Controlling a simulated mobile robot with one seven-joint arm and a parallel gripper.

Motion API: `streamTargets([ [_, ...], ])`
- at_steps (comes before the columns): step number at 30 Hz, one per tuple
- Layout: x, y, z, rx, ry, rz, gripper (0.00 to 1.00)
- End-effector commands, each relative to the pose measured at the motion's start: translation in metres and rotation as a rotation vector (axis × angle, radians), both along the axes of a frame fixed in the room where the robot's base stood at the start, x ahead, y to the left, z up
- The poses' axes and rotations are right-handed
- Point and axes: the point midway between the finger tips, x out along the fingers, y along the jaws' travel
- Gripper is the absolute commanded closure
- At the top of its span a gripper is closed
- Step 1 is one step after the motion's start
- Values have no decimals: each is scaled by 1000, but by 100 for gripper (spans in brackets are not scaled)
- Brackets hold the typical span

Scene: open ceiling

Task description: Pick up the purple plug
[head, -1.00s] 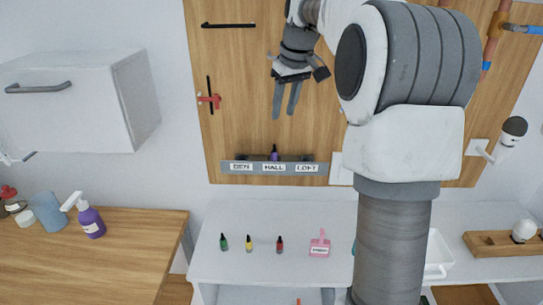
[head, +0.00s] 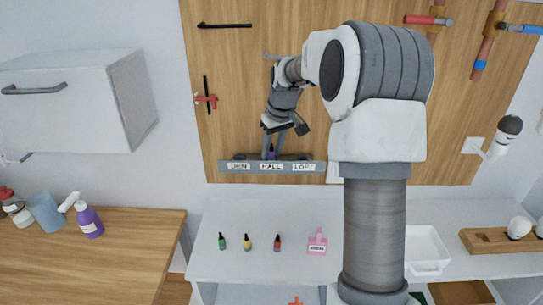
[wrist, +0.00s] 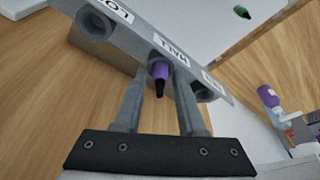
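The purple plug (head: 271,154) sits upright in the middle socket of a grey rack (head: 225,167), behind the HALL label. In the wrist view the purple plug (wrist: 161,73) shows a purple body and a black tip. My gripper (head: 272,155) points down at the rack with its fingers spread. In the wrist view my gripper (wrist: 159,82) has one finger on each side of the plug, with visible gaps between fingers and plug. How deep the fingertips reach beside the plug is hard to tell.
The rack is on a wooden wall panel (head: 235,90); its DEN and LOFT sockets look empty. Below, green (head: 222,242), yellow (head: 249,243) and red (head: 277,243) plugs stand on a white counter (head: 220,270). A pink bottle (head: 317,243) is beside them.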

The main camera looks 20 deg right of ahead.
Motion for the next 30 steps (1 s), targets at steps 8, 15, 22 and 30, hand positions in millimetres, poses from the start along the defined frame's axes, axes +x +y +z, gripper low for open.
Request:
streamTargets([
  [8,0,0,-1,0,-1,1,70],
  [15,0,0,0,0,-1,1,100],
  [22,0,0,0,0,-1,1,100],
  [30,1,0,10,-1,-4,0,100],
])
